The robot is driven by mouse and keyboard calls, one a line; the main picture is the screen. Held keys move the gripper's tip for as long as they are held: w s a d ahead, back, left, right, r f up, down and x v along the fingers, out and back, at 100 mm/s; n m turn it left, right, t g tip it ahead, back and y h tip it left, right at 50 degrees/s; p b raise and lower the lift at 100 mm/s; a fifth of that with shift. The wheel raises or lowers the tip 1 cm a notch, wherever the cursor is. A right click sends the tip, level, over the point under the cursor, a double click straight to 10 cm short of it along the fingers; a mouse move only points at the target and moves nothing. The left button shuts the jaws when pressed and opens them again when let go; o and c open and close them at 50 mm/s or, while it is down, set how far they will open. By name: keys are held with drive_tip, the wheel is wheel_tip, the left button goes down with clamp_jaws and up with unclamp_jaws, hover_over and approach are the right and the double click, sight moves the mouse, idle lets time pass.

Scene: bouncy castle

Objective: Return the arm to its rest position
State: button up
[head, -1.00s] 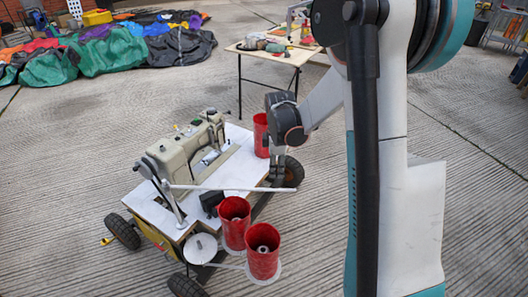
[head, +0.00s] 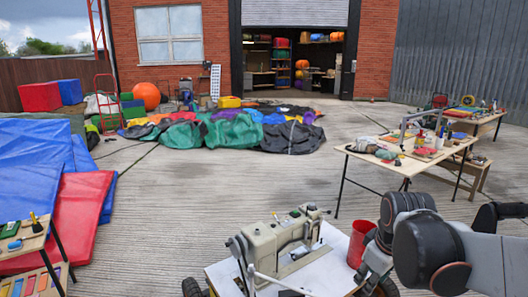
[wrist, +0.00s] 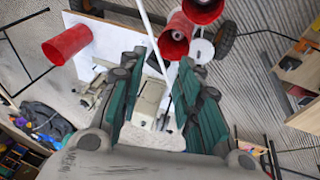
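My gripper (wrist: 160,68) shows in the wrist view with its two teal-padded fingers spread apart and nothing between them. Beyond the fingers, apart from them, is a cream sewing machine (wrist: 149,98) on a white-topped wheeled cart. In the head view my arm (head: 430,255) is folded at the lower right, beside the sewing machine (head: 275,245) and a red cup (head: 361,243). The gripper's fingers cannot be made out there.
A wooden work table (head: 400,163) with tools stands behind my arm. Red and blue mats (head: 75,215) lie at left. Deflated fabric (head: 225,133) lies before the open garage. The concrete between is clear. Red cups (wrist: 68,45) stand on the cart.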

drive_tip(key=s+a+r+m+t, duration=0.1)
drive_tip(key=s+a+r+m, duration=0.1)
drive_tip(key=s, duration=0.4)
drive_tip(key=s+a+r+m+t, duration=0.2)
drive_tip(key=s+a+m, duration=0.1)
drive_tip(key=s, duration=0.4)
drive_tip(key=shift+a+m+y, duration=0.2)
drive_tip(key=shift+m+y, duration=0.1)
drive_tip(key=shift+m, duration=0.5)
idle(1.0)
